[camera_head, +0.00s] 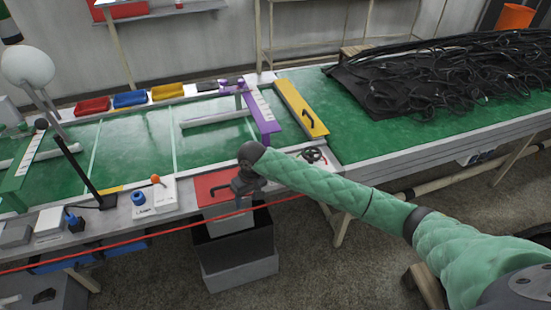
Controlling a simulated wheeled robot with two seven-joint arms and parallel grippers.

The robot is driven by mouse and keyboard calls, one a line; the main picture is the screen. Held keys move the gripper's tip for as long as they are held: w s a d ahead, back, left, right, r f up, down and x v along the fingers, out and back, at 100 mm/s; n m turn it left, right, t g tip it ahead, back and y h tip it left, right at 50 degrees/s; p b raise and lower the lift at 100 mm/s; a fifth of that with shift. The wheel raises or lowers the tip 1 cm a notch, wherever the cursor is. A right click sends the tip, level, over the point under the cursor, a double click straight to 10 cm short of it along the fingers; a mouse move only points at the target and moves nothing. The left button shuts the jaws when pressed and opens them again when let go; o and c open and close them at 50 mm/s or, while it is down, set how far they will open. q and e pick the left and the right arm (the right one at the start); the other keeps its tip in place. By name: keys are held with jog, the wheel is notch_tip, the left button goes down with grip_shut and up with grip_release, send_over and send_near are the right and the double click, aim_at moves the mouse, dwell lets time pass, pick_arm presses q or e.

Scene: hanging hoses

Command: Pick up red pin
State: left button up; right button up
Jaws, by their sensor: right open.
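I cannot make out a red pin for certain. A red panel (207,184) with a dark handle lies at the front edge of the table, and the right gripper hides part of it. My right gripper (242,200) is open and points down over this panel and the front edge. It is small and dark here, and I see nothing clear between its fingers. My left gripper is not in view.
A green-topped table (135,142) carries red (93,105), blue (130,98) and yellow (167,91) trays at the back. Black hoses (450,80) are heaped at right. A grey box (240,276) stands below the front edge. A red line (120,243) crosses in front.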

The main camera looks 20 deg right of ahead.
jog(key=w+d+r+m, duration=0.1)
jog(key=w+d+r, duration=0.3)
jog(key=w+d+r+m+h+p, duration=0.1)
jog(key=w+d+r, duration=0.3)
jog(key=d, duration=0.1)
jog(key=w+d+r+m+p, duration=0.1)
jog(key=w+d+r, duration=0.3)
jog(key=shift+w+d+h, duration=0.2)
jog(key=shift+d+h, duration=0.05)
jog(key=shift+h, duration=0.05)
jog(key=shift+d, duration=0.15)
jog(key=shift+w+f+p, duration=0.1)
jog(key=shift+f+p, duration=0.5)
jog(key=shift+f, duration=0.7)
notch_tip(320, 180, down, 4)
jog(key=shift+r+p, duration=0.1)
jog(key=shift+p, duration=1)
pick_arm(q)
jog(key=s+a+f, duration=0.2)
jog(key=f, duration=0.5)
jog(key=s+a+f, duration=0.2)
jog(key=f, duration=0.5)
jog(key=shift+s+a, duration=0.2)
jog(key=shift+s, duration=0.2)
pick_arm(e)
jog(key=shift+f, duration=0.55)
jog(key=c, duration=1.1)
